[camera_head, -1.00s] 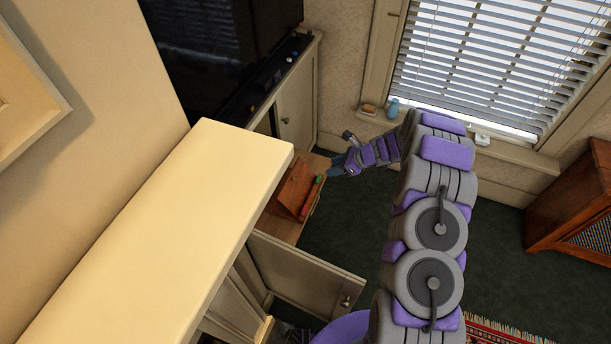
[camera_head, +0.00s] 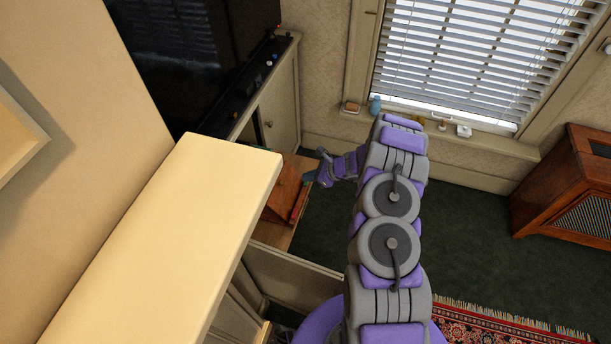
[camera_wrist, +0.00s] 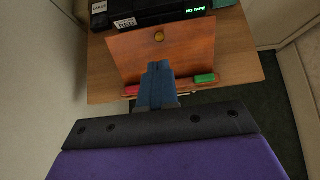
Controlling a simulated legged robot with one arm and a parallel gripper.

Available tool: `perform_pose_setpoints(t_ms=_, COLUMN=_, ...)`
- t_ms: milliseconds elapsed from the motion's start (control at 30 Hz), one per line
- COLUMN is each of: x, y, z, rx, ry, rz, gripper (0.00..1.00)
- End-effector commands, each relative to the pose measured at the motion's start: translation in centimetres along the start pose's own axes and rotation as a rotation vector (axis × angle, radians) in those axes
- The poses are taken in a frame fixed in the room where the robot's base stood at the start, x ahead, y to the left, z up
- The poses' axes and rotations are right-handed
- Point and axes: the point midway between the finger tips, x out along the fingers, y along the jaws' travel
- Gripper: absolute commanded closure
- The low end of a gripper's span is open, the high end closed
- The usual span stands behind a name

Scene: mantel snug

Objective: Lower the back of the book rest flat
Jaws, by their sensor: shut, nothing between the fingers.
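The book rest (camera_head: 286,186) is a reddish-brown wooden panel on a small wooden shelf, partly hidden by the mantel in the head view. In the wrist view the back of the book rest (camera_wrist: 180,50) leans up, with a round brass knob (camera_wrist: 159,36) near its top. A ledge along its foot carries a red piece (camera_wrist: 132,91) and a green piece (camera_wrist: 205,78). My gripper (camera_wrist: 158,68) is shut and empty, its blue fingers in front of the panel's lower middle. I cannot tell whether they touch it. In the head view my gripper (camera_head: 311,178) is at the panel's right side.
A black tape player (camera_wrist: 150,12) stands behind the panel. The cream mantel (camera_head: 160,240) juts in at left. An open cabinet door (camera_head: 292,276) stands below the shelf. A wooden cabinet (camera_head: 570,185) is at right.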

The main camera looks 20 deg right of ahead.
Motion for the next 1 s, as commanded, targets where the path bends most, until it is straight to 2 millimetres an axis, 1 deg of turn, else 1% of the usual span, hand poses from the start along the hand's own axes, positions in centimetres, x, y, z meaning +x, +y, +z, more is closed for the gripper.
perform_pose_setpoints(t_ms=33, x=1.3, y=0.1, z=-0.1, rx=-0.002, ry=0.002, rz=0.003, gripper=1.0)
perform_pose_setpoints(t_ms=300, x=6.9, y=0.6, z=0.1, rx=-0.004, ry=0.011, rz=0.001, gripper=1.0)
perform_pose_setpoints(t_ms=400, x=8.5, y=0.4, z=0.2, rx=-0.007, ry=0.01, rz=-0.001, gripper=1.0)
perform_pose_setpoints(t_ms=500, x=9.6, y=0.3, z=0.2, rx=-0.006, ry=0.007, rz=-0.001, gripper=1.0)
perform_pose_setpoints(t_ms=700, x=10.6, y=0.2, z=0.0, rx=0.0, ry=0.002, rz=0.001, gripper=1.0)
perform_pose_setpoints(t_ms=1000, x=10.9, y=0.3, z=0.2, rx=-0.002, ry=0.005, rz=-0.001, gripper=1.0)
